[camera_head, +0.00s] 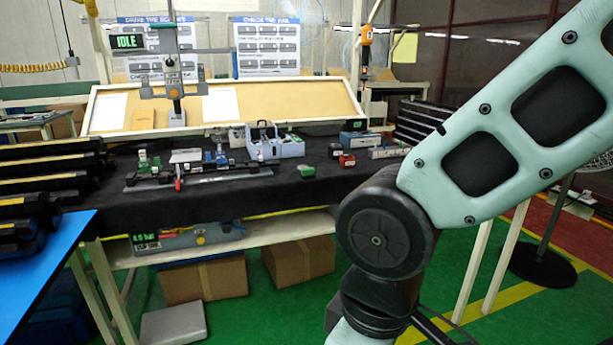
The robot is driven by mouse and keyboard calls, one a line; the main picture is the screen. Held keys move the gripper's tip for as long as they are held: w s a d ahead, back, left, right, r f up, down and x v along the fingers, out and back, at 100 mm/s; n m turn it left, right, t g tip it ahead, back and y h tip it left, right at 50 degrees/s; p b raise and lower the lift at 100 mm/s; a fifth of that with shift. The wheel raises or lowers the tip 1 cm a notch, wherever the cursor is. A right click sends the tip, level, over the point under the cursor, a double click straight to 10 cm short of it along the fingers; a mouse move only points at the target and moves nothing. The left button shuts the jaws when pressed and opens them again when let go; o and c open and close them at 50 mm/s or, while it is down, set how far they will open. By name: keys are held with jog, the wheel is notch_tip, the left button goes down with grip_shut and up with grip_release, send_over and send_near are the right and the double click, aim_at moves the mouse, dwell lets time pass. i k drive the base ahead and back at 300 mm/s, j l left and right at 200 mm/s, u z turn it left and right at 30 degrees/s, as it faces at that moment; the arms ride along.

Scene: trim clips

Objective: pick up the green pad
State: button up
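A small green block-like thing (306,170), which looks like the green pad, lies on the black-covered workbench (250,195) near its front edge. It is to the right of the middle of the bench and in front of a grey-blue tote (277,150). Some green also shows on a fixture (143,160) at the left of the bench and in the tote, too small to make out. My gripper is out of view. My arm fills the right of the view, and nothing shows in its grasp.
A small red block (346,160) sits right of the green one. A long rail fixture (200,172) with clamps lies to the left. Black trays are stacked at the left (50,170) and right (425,122). Cardboard boxes (204,280) stand on the floor below. A blue table (45,265) is at left.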

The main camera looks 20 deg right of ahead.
aim_at(306, 174)
jog(key=i+j+z, duration=0.25)
jog(key=i+z, duration=0.15)
jog(key=i, duration=0.2)
jog(key=i+j+z, duration=0.35)
jog(key=i, duration=0.2)
jog(key=i+j+z, duration=0.4)
jog(key=i+j, duration=0.1)
jog(key=j, duration=0.1)
